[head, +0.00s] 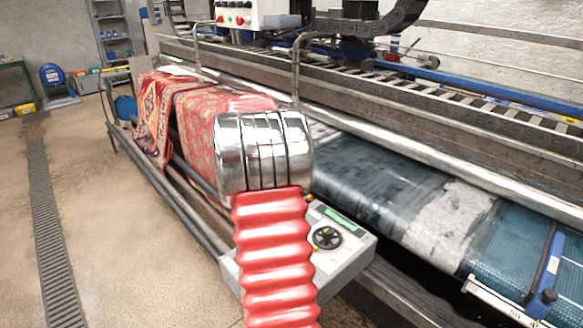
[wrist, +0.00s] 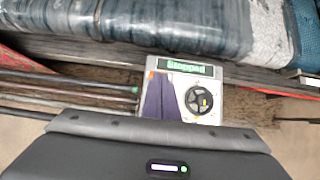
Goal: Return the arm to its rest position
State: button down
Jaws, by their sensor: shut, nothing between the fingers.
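My arm, with a red ribbed sleeve and a shiny chrome end, reaches up through the middle of the head view, in front of the rug machine. My gripper (wrist: 161,82) shows in the wrist view as two dark purple fingers side by side, shut with nothing between them. The fingers overlap the left part of a grey control box (wrist: 212,106) in that view; I cannot tell whether they touch it. The box has a black dial (wrist: 198,101) and a green display (wrist: 187,66) reading "Stopped". In the head view the fingers are hidden.
The control box also shows in the head view (head: 350,250), partly behind my arm. Red patterned rugs (head: 190,105) hang over the machine's rails. A wet blue roller (head: 380,185) lies to the right. Concrete floor (head: 120,220) with a drain grate (head: 45,220) is clear at left.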

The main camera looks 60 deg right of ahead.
dwell(0.6)
jog(key=s+a+f+m+y, duration=0.1)
jog(key=a+f+m+y, duration=0.1)
jog(key=a+f+m, duration=0.5)
jog(key=w+a+r+m+t+y, duration=0.1)
jog(key=a+r+m+t+y, duration=0.2)
jog(key=a+m, duration=1.1)
jog(key=s+a+r+n+t, duration=0.1)
jog(key=s+a+r+n, duration=0.1)
jog(key=a, duration=1)
jog(key=s+a+r+n+t+y, duration=0.1)
jog(key=s+a+r+n+t, duration=0.1)
jog(key=a, duration=1.1)
jog(key=s+a+r+n+t+y, duration=0.1)
jog(key=s+a+r+n+t, duration=0.1)
jog(key=a, duration=1.1)
jog(key=shift+s+r+n, duration=0.3)
jog(key=shift+s, duration=0.4)
